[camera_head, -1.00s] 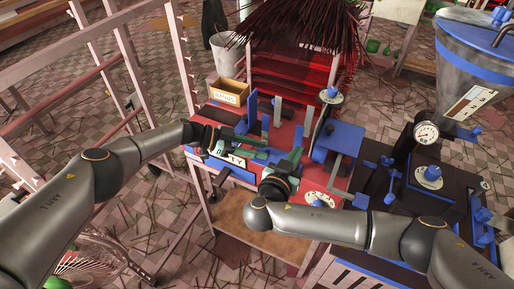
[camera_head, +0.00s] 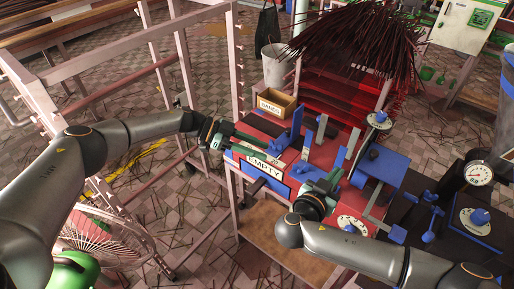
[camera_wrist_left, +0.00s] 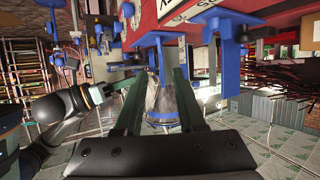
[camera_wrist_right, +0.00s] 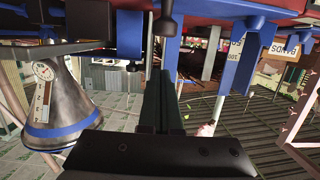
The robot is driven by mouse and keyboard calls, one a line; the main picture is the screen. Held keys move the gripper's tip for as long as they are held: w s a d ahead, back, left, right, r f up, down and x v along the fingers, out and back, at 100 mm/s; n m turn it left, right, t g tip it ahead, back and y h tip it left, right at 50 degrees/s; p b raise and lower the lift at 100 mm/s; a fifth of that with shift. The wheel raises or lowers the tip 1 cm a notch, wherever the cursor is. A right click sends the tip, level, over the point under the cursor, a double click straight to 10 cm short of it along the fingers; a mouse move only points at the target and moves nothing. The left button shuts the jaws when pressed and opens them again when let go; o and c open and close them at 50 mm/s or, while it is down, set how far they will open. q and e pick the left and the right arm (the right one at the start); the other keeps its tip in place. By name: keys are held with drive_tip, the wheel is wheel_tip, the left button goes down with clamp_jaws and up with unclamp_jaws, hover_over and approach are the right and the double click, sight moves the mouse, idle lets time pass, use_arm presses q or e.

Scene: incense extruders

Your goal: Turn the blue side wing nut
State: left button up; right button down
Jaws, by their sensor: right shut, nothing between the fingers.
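Several blue knobs and wing-nut-like parts show, and I cannot tell which is the side wing nut. One blue knob (camera_head: 379,117) tops a dial on the red machine (camera_head: 318,150). Another blue winged part (camera_head: 431,226) is on the dark unit at right. My left gripper (camera_head: 258,143) is at the machine's left edge, above the EMPTY sign (camera_head: 265,170). Its fingers are apart in the left wrist view (camera_wrist_left: 158,82), with blue parts (camera_wrist_left: 165,108) beyond them. My right gripper (camera_head: 334,178) is shut and empty near the machine's front. Its closed fingers show in the right wrist view (camera_wrist_right: 163,85), near blue posts (camera_wrist_right: 130,38).
Upright blue plates (camera_head: 297,122) and a blue tray (camera_head: 382,162) rise from the machine. A BANDS box (camera_head: 276,104) stands at its back left. Dark incense sticks (camera_head: 345,38) overhang the back. A fan (camera_head: 100,238) stands at lower left.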

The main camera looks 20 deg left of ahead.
use_arm(q)
drive_tip(key=shift+o, duration=1.5)
drive_tip(key=shift+s+d+g, duration=0.25)
drive_tip(key=shift+d+g, duration=0.05)
drive_tip(key=o, duration=0.4)
drive_tip(key=s+d+m+g, duration=0.2)
drive_tip(key=s+d+m, duration=0.1)
drive_tip(key=s+d+f+m+g+y, duration=0.1)
drive_tip(key=d, duration=0.1)
drive_tip(key=shift+s+m, duration=0.25)
drive_tip(key=shift+m, duration=0.05)
drive_tip(key=shift+o, duration=0.4)
drive_tip(key=s+d+f+m+g+y, duration=0.1)
drive_tip(key=s+d+m+g+y, duration=0.2)
drive_tip(key=s+d+m+y, duration=0.1)
drive_tip(key=s+m+y, duration=0.1)
drive_tip(key=m, duration=0.1)
drive_tip(key=shift+s+d+f+m, duration=0.2)
drive_tip(key=shift+s+m, duration=0.05)
drive_tip(key=shift+m, duration=0.15)
drive_tip(key=m+t+y, duration=0.7)
drive_tip(key=t+y, duration=0.1)
drive_tip(key=t, duration=0.1)
approach(301, 166)
drive_tip(key=x, duration=0.9)
drive_tip(key=shift+r, duration=0.1)
